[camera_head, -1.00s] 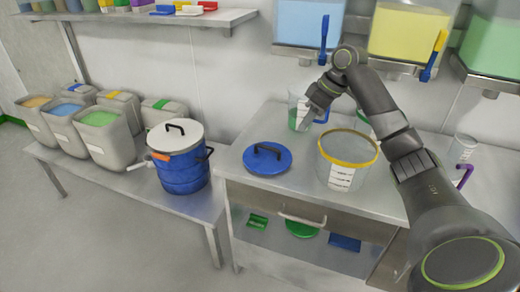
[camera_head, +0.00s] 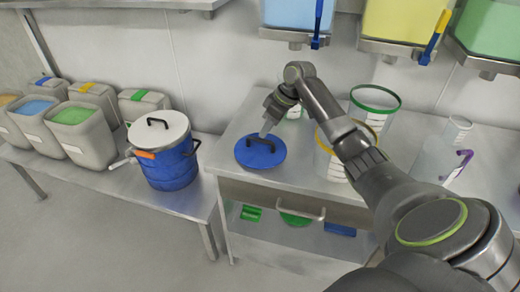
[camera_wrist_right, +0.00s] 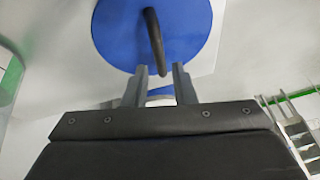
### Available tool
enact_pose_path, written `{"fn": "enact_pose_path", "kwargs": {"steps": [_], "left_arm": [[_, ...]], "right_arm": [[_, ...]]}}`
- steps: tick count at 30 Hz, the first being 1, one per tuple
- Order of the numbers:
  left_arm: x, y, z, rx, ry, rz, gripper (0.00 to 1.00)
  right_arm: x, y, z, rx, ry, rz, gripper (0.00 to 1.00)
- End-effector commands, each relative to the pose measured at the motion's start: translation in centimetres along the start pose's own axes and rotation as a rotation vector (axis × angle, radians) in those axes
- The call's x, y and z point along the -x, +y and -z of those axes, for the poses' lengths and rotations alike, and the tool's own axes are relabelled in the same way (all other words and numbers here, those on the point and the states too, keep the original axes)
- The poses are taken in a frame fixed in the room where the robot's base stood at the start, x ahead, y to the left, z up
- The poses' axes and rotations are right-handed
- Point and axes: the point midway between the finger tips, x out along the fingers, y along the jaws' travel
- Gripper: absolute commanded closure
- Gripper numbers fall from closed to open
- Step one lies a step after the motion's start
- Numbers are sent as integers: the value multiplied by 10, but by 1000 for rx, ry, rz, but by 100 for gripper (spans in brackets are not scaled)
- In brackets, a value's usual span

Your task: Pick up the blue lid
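The blue lid (camera_head: 246,157) lies flat on the metal table, its black arched handle (camera_head: 261,143) upward. My right gripper (camera_head: 266,131) is just above the lid's handle, pointing down; in the head view its fingers look small and merge together. In the right wrist view the two fingers of the right gripper (camera_wrist_right: 161,72) are apart, with the near end of the handle (camera_wrist_right: 153,35) showing between the tips and the blue lid (camera_wrist_right: 190,25) beyond. Contact with the handle cannot be told. My left gripper is not in view.
A blue drum with a white lid (camera_head: 172,162) stands on the lower bench at left, beside several powder bins (camera_head: 84,133). A green-rimmed container (camera_head: 375,105) and a yellow-rimmed clear container (camera_head: 327,165) stand right of the lid, the latter partly behind my arm. Hoppers hang above.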

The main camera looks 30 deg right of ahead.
Motion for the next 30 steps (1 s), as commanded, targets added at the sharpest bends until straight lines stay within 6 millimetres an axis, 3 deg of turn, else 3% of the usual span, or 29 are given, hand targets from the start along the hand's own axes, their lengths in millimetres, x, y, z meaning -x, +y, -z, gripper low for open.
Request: {"fn": "enact_pose_path", "kwargs": {"steps": [7, 16, 23, 29, 30], "left_arm": [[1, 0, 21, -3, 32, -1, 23], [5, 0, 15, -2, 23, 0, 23], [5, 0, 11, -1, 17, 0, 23], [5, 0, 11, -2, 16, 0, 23], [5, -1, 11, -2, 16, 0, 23]], "right_arm": [[-14, 0, 0, -2, 0, 1, 76], [-55, 1, -2, -2, -1, 1, 76], [-60, 1, -2, 0, -1, -1, 76], [-59, 1, -2, 0, -1, -1, 100], [-59, 1, -2, 0, -1, -2, 100]]}}
